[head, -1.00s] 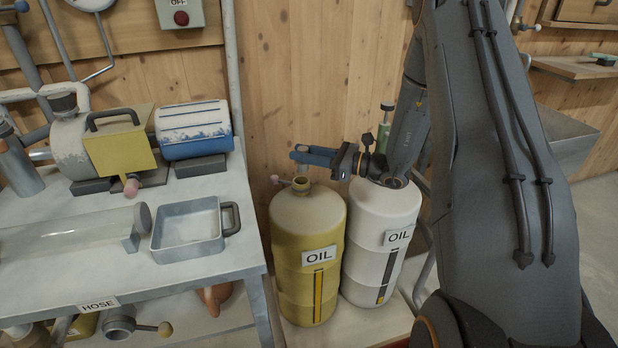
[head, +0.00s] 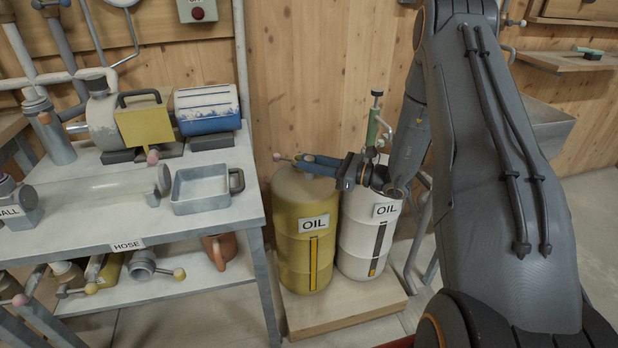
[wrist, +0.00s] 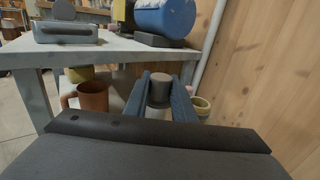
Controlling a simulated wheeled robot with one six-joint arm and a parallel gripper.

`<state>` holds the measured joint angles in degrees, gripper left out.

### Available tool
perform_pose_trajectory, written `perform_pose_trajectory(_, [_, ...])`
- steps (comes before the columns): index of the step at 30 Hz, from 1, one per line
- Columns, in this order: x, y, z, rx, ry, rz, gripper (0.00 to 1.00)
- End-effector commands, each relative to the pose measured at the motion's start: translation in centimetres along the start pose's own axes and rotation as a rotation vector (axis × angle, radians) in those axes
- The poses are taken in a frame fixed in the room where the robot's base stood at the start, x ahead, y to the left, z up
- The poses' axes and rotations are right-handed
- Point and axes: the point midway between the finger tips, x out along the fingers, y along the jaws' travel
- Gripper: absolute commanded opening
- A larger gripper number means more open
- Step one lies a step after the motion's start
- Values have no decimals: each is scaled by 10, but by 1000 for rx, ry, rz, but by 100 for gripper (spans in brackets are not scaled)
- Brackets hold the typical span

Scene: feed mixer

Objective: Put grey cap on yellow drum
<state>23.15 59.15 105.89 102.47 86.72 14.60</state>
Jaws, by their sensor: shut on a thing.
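The yellow drum (head: 291,230), labelled OIL, stands upright on a low wooden platform. My gripper (head: 314,163) is just above its top in the head view, and its blue fingers hide the drum's neck there. In the wrist view the fingers (wrist: 160,95) are shut on the grey cap (wrist: 159,88), a short dark cylinder between their tips. A yellowish round opening (wrist: 200,105), apparently the drum's neck, shows just right of the right finger. The cap appears to its left, apart from it. The cap cannot be made out in the head view.
A white OIL drum (head: 365,240) stands close to the right of the yellow one, under my wrist. A green pump-like part (head: 374,125) rises behind it. A workbench (head: 150,225) stands left with a metal tray (head: 200,207). An orange-brown mug (wrist: 93,97) is on its lower shelf.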

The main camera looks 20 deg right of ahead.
Motion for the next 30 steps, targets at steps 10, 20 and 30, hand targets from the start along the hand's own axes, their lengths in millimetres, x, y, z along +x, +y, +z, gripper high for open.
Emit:
perform_pose_trajectory(10, [1,0,-40,1,0,1,0])
perform_pose_trajectory(20, [0,0,-43,-1,0,0,0])
perform_pose_trajectory(30, [0,0,-46,-1,0,0,42])
